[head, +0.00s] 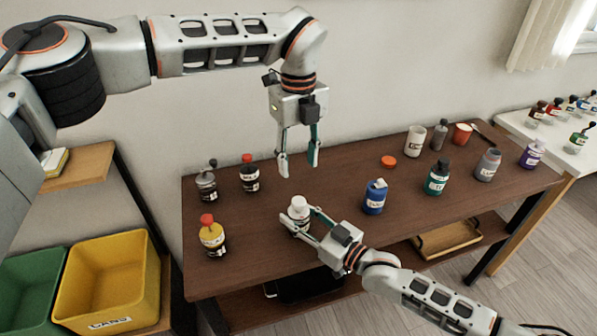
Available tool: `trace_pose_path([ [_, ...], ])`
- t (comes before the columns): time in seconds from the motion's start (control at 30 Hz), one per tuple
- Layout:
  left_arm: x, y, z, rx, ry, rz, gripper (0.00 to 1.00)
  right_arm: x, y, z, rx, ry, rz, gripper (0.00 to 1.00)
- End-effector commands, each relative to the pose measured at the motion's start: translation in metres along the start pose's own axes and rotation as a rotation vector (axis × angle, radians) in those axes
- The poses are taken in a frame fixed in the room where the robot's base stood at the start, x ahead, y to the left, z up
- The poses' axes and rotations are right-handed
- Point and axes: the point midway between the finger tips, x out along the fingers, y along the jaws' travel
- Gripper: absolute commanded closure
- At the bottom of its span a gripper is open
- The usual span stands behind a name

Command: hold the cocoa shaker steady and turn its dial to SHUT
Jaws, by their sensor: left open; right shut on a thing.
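A small shaker with a white top, apparently the cocoa shaker (298,204), stands upright on the brown table near its front edge. Its label and dial marks are too small to read. My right gripper (298,219) is shut on its body from the front right and partly hides it. My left gripper (299,168) is open and empty, pointing down above and behind the shaker, apart from its white top.
Two dark jars (249,178) and a yellow red-topped bottle (212,238) stand left. A blue container (375,197) stands right, with a green jar (437,178), a white cup (415,141) and an orange lid (388,161) beyond. The brown table (330,188) is clear behind the shaker.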

Motion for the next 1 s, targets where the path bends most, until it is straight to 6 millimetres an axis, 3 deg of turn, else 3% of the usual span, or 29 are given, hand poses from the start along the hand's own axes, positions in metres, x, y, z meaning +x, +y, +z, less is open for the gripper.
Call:
trace_pose_path([
  [0.43, -0.005, 0.000, 0.000, 0.000, 0.001, 0.000, 0.59, 0.000, 0.000, 0.001, 0.000, -0.001, 0.000, 0.86],
  [0.47, -0.005, 0.000, 0.000, 0.000, 0.001, 0.000, 0.59, 0.000, 0.000, 0.001, 0.000, -0.001, 0.000, 0.57],
  [0.5, -0.005, 0.000, 0.000, 0.000, 0.001, 0.000, 0.59, 0.000, 0.000, 0.001, 0.000, -0.001, 0.000, 0.46],
  [0.53, -0.005, 0.000, 0.000, 0.000, 0.001, 0.000, 0.59, 0.000, 0.000, 0.000, 0.000, -0.001, 0.000, 0.42],
  [0.87, -0.004, 0.000, 0.000, 0.000, 0.001, 0.000, 0.59, -0.001, 0.000, 0.000, 0.000, 0.000, 0.000, 0.42],
  [1.0, -0.004, 0.000, 0.000, 0.000, 0.001, 0.000, 0.59, -0.011, 0.000, 0.002, 0.001, -0.002, 0.000, 0.42],
])
